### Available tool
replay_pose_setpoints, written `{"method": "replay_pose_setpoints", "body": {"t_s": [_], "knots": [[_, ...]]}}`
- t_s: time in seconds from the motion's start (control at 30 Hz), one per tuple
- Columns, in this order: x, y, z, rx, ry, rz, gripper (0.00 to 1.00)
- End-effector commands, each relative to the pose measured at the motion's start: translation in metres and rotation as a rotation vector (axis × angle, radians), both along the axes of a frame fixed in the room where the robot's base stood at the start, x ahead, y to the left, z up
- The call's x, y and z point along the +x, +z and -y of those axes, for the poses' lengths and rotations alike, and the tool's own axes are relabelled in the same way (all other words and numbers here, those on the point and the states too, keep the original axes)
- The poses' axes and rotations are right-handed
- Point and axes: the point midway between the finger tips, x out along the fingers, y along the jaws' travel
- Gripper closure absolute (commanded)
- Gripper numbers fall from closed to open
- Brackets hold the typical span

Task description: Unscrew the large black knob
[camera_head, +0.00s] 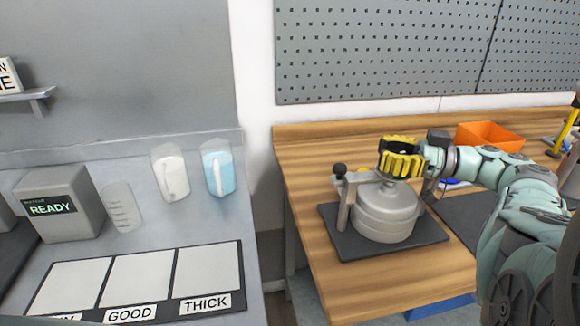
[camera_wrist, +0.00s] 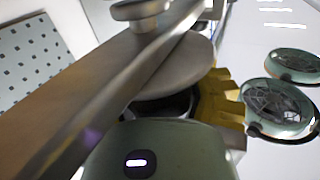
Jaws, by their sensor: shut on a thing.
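A round grey metal drum (camera_head: 386,212) stands on a dark mat (camera_head: 345,245) on the wooden bench. A metal bracket (camera_head: 345,212) rises at its left side, with a small black knob (camera_head: 340,170) on top. My gripper (camera_head: 390,152) is above the drum's lid, its yellow toothed fingers closed. Dark material shows between them, seemingly the large black knob, mostly hidden by the fingers. In the wrist view, a yellow finger (camera_wrist: 218,100) sits beside a dark part under a metal disc (camera_wrist: 190,62). A metal bar (camera_wrist: 110,85) crosses close in front.
An orange bin (camera_head: 490,135) is behind my arm. On the left counter are a READY box (camera_head: 60,203), a white jug (camera_head: 170,172), a blue jug (camera_head: 218,171) and a clear beaker (camera_head: 120,207). A labelled panel (camera_head: 140,285) lies in front. The bench behind the drum is partly clear.

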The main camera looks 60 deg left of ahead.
Motion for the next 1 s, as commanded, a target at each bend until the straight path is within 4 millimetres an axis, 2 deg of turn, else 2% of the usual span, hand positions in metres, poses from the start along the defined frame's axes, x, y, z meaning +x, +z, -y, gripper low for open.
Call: {"method": "replay_pose_setpoints", "body": {"t_s": [0.03, 0.5, 1.0], "knots": [[0.0040, -0.0117, 0.0029, -0.013, -0.003, 0.000, 0.97], [0.0020, -0.0083, 0.0031, -0.013, 0.098, -0.004, 0.97], [0.0017, -0.0063, 0.0035, -0.015, 0.118, -0.002, 0.97]]}}
